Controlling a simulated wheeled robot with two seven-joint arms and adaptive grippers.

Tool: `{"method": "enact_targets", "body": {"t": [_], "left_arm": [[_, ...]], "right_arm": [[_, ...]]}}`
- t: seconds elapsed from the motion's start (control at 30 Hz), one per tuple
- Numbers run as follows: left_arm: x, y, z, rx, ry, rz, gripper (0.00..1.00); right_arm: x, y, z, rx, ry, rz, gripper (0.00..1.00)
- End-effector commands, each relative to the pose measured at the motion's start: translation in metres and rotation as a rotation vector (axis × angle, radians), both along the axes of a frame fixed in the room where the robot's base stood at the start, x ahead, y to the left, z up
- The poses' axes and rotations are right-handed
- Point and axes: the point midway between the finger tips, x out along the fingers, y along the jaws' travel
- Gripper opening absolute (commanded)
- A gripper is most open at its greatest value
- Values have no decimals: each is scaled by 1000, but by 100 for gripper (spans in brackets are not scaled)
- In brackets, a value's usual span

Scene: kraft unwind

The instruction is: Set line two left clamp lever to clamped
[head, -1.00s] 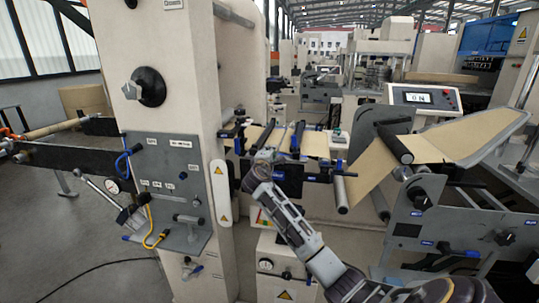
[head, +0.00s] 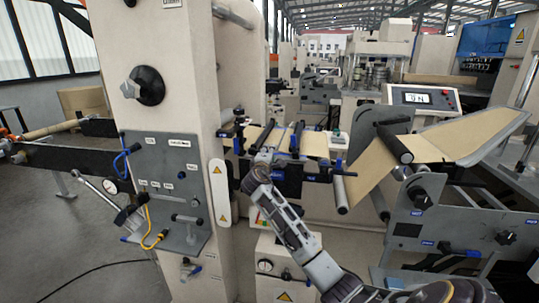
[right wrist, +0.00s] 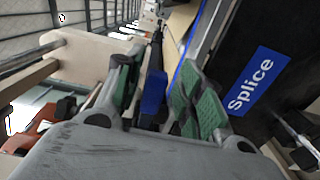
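My right gripper (right wrist: 160,100) is open in the right wrist view, with its green-padded fingers apart. A blue lever handle (right wrist: 153,92) on a dark stem shows in the gap between them; I cannot tell whether either finger touches it. In the head view my right arm reaches up from the lower right, and its gripper (head: 262,158) is at the left end of the splice table (head: 316,146), hiding part of the clamp hardware there. Another blue lever (head: 338,164) shows at the table's right end. Which way the left lever is set is unclear. My left gripper is not in view.
A blue "Splice" label (right wrist: 254,80) lies on a dark face right of the fingers. The beige machine column (head: 185,75) with its grey valve panel (head: 165,190) stands left of my arm. The brown web (head: 372,172) and roller frame are at right.

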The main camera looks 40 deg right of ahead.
Motion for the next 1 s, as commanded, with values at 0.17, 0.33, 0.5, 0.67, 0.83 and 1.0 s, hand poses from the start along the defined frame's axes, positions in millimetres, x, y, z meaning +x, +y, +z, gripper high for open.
{"method": "enact_targets", "body": {"t": [0.17,0.33,0.5,0.67,0.83,1.0], "left_arm": [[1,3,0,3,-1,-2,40],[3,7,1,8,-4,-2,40],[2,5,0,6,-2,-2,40],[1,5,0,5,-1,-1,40],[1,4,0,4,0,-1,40],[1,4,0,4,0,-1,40]], "right_arm": [[0,0,2,-3,-1,0,39],[-1,0,2,-4,-2,0,39],[-5,5,2,-4,-1,0,39],[-13,14,2,-4,-1,0,39],[-25,29,1,-2,-2,1,39],[-38,45,2,-2,-2,1,39]]}}
